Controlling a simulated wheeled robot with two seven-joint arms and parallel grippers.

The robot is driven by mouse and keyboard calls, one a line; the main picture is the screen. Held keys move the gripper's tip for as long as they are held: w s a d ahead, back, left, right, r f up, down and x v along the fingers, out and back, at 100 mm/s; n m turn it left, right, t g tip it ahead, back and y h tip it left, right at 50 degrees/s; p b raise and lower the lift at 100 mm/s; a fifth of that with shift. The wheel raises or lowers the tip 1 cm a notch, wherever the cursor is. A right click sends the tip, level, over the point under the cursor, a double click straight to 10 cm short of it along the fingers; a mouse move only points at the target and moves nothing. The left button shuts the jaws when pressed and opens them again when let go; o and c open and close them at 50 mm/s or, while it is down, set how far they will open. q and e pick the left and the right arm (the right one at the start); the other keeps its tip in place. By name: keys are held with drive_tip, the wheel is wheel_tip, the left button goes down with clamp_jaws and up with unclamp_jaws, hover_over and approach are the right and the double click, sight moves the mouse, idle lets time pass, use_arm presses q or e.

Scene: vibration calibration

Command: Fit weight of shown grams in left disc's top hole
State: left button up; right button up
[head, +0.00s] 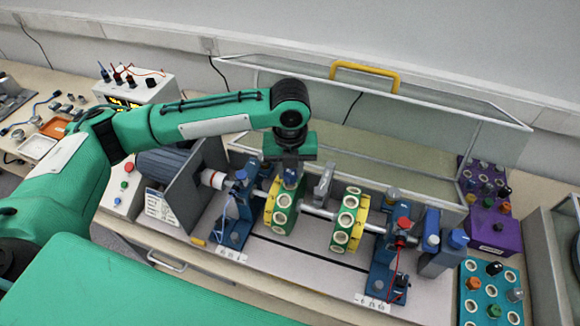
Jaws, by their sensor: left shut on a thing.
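The left disc (279,212), yellow and green with pale-rimmed holes, sits on a horizontal steel shaft. My left gripper (291,172) points down at the top of this disc. It is shut on a small weight, which the fingers mostly hide. The top hole is hidden behind the fingertips, so I cannot tell how deep the weight sits. The matching right disc (347,222) stands further along the shaft, with nothing gripping it. A box with a lit yellow display (122,103) stands at the back left, its digits too small to read. My right gripper is out of view.
A clear guard with a yellow handle (365,70) stands raised behind the shaft. Blue bearing stands (385,277) flank the discs. A purple rack (490,240) and a teal rack (470,300) of coloured weights are at right. A motor (170,165) is at left.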

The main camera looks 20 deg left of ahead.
use_arm(q)
drive_tip(key=shift+f, duration=0.95)
idle(0.6)
drive_tip(key=o, duration=1)
drive_tip(key=shift+r+b, duration=0.1)
drive_tip(key=shift+b, duration=0.2)
wheel_tip(320, 180, up, 14)
drive_tip(key=b, duration=0.3)
drive_tip(key=shift+f, duration=0.2)
